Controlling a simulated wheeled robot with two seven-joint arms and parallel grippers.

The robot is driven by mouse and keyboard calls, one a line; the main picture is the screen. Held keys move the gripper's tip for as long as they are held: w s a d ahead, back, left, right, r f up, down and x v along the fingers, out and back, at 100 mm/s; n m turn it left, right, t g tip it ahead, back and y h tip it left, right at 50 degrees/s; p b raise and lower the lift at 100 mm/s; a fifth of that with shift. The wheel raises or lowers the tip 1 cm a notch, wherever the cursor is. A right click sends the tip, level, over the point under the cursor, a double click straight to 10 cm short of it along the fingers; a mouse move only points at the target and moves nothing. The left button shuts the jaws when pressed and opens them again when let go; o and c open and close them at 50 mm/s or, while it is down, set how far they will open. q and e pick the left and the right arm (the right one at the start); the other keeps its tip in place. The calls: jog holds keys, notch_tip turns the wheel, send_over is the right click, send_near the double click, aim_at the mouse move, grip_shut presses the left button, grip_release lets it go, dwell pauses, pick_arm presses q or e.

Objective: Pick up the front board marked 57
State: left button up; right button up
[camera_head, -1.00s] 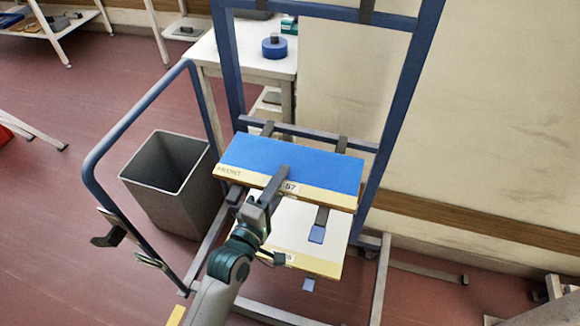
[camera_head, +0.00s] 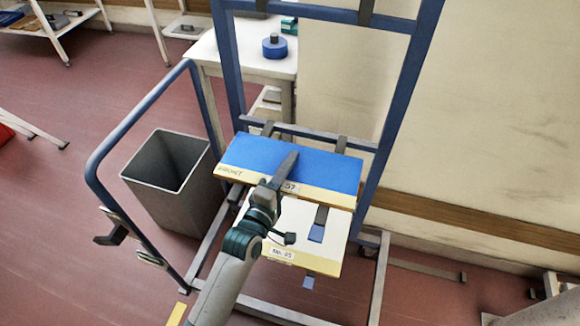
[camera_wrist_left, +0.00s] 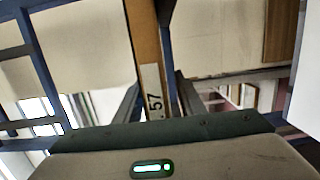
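My right gripper is not in view.
A white-topped board (camera_head: 318,262), labelled No. 25, sits just below on the same rack (camera_head: 390,120). A grey bin (camera_head: 150,183) stands left of the rack. A white table (camera_head: 225,52) with a blue roll (camera_head: 274,50) is behind. A wall is at right.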

pick_arm(q)
jog(key=shift+c, duration=0.2)
grip_shut()
jog(key=shift+r, duration=0.15)
